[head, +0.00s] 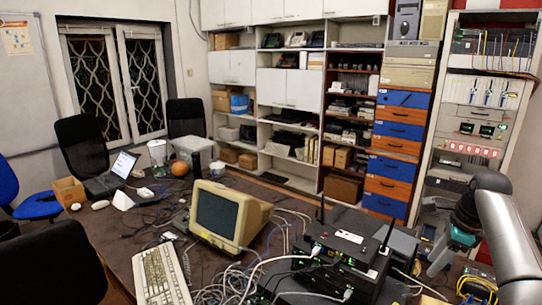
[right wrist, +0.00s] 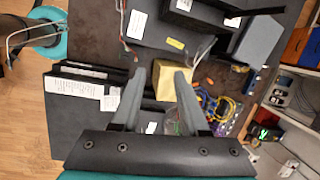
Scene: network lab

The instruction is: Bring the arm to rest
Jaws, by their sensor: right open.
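My right arm (head: 505,235) comes in from the right edge of the head view, with its dark wrist bent downward. My right gripper (head: 434,268) is over the right end of the dark table (head: 110,235), beside the black network boxes. In the right wrist view the two grey fingers of the right gripper (right wrist: 163,72) stand apart with nothing held between them. My left gripper is in neither view.
Black network boxes (head: 335,258) with upright antennas stand near the gripper. A beige monitor (head: 228,215), a keyboard (head: 162,277) and tangled cables crowd the table. Yellow and blue cables (head: 476,286) lie below my right arm. A rack (head: 470,125) stands behind.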

